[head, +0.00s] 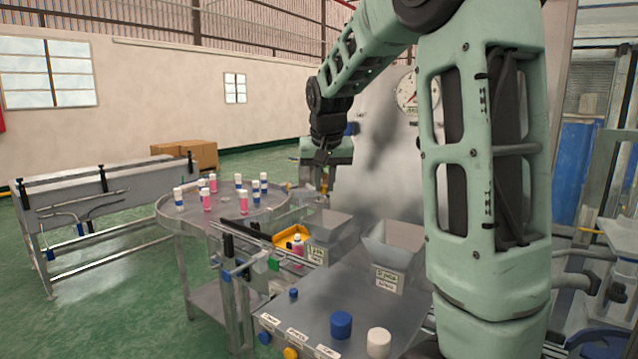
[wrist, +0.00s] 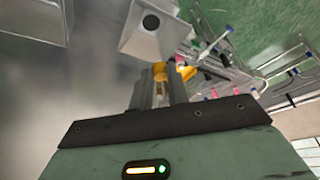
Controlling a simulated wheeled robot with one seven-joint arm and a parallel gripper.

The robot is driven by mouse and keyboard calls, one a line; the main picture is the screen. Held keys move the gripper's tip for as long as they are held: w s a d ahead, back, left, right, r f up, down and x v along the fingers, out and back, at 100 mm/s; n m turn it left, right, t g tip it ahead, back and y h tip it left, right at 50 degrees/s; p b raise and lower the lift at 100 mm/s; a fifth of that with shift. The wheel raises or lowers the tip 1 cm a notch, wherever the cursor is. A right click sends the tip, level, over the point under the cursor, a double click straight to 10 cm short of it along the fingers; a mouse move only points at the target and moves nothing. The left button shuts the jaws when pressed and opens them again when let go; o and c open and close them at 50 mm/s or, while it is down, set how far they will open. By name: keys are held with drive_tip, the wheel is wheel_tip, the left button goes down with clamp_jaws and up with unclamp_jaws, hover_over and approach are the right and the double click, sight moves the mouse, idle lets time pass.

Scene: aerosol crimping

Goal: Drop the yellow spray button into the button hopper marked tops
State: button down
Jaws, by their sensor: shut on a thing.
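My gripper (head: 322,182) is shut on a small yellow piece, the yellow spray button (wrist: 160,73), which shows between the fingertips in the wrist view. In the head view it is small and partly hidden by the fingers. A grey funnel-shaped hopper (head: 328,224) with a small label stands just below my gripper; in the wrist view this hopper (wrist: 151,42) with a dark round opening lies beyond the fingertips. A second grey hopper (head: 394,240) stands to its right, also labelled. The label words are too small to read surely, so I cannot tell which says tops.
A round table (head: 172,205) holds several pink, blue and white cans. A yellow tray (head: 287,238) sits beside the near hopper. A panel (head: 318,312) with blue, white and yellow knobs lies in front. A large grey machine body with a dial (head: 408,92) stands behind the hoppers.

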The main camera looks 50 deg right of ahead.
drive_tip(key=shift+f+b, duration=2.55)
drive_tip(key=shift+f, duration=1)
drive_tip(key=c, duration=1.3)
unclamp_jaws()
drive_tip(key=shift+s+a+r+p, duration=0.1)
drive_tip(key=shift+a+r+p, duration=0.15)
drive_tip(key=shift+a+r, duration=0.85)
drive_tip(key=shift+s+a+r+p, duration=0.15)
drive_tip(key=shift+a+r+p, duration=0.1)
drive_tip(key=shift+a, duration=1.7)
drive_tip(key=shift+s+a+r+p, duration=0.1)
drive_tip(key=shift+a+r+p, duration=0.15)
drive_tip(key=shift+a+r, duration=0.85)
drive_tip(key=shift+a+f, duration=0.35)
drive_tip(key=shift+f, duration=0.05)
